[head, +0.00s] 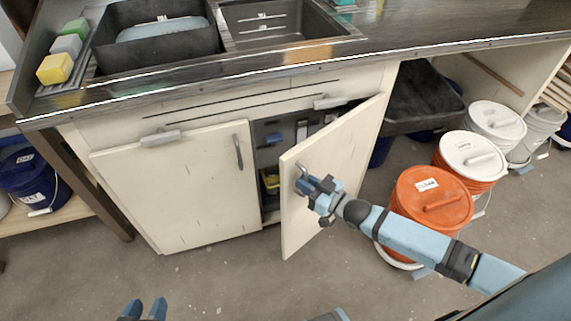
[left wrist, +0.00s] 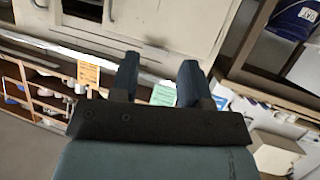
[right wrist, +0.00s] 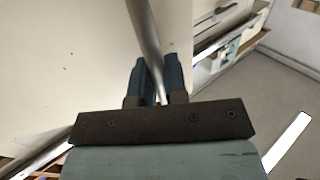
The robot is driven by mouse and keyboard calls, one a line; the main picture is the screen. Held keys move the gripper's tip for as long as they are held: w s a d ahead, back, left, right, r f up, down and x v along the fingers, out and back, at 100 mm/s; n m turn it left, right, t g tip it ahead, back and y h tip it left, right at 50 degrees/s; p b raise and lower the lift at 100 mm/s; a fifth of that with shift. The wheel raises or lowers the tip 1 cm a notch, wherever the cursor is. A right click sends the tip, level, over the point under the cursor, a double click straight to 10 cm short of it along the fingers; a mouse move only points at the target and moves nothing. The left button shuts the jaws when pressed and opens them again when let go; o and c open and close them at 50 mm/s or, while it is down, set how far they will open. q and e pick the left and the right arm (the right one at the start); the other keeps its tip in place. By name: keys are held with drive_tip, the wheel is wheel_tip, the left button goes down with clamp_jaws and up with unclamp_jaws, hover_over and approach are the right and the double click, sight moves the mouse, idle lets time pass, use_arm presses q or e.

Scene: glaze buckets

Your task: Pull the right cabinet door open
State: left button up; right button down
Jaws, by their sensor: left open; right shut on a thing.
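The right cabinet door (head: 330,178) is cream-coloured and stands partly open, swung out from the cabinet under the sink. My right gripper (head: 308,180) is at its free edge, shut on the metal bar handle (head: 302,172). The handle (right wrist: 146,50) passes between the fingers in the right wrist view. The left cabinet door (head: 180,185) is closed, with a vertical handle (head: 238,152). My left gripper (head: 143,309) is open and empty at the bottom of the head view, well apart from the cabinet; its fingers also show in the left wrist view (left wrist: 158,82).
The opening shows a dark interior with a small yellow item (head: 270,180). An orange-lidded bucket (head: 432,198) and white-lidded buckets (head: 473,155) stand on the floor right of the door, near my right arm. The floor (head: 230,275) in front of the cabinet is clear.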

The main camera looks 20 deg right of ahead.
use_arm(q)
drive_tip(key=shift+w+d+r+t+h+b, duration=0.25)
drive_tip(key=shift+d+r+t+b, duration=0.15)
drive_tip(key=shift+r, duration=0.3)
drive_tip(key=shift+w+d+r+t+h+b, duration=0.2)
drive_tip(key=shift+d+r+t+b, duration=0.25)
drive_tip(key=shift+r, duration=0.3)
drive_tip(key=shift+w+d+r+t+h+b, duration=0.15)
drive_tip(key=shift+d+r+t+h+b, duration=0.15)
drive_tip(key=shift+r+b, duration=0.3)
use_arm(e)
drive_tip(key=s+d+n+g+y, duration=0.4)
drive_tip(key=s+d, duration=0.6)
drive_tip(key=d, duration=0.5)
drive_tip(key=s+d+n+g+y, duration=0.4)
drive_tip(key=s+d+n+g, duration=0.2)
drive_tip(key=s+d, duration=0.5)
drive_tip(key=shift+s+d+g+y, duration=0.35)
drive_tip(key=shift+d+g, duration=0.85)
drive_tip(key=shift+d, duration=1.4)
use_arm(q)
drive_tip(key=shift+a, duration=0.1)
use_arm(e)
drive_tip(key=c, duration=1.2)
unclamp_jaws()
drive_tip(key=shift+o, duration=0.2)
drive_tip(key=shift+w, duration=0.1)
drive_tip(key=shift+d, duration=0.1)
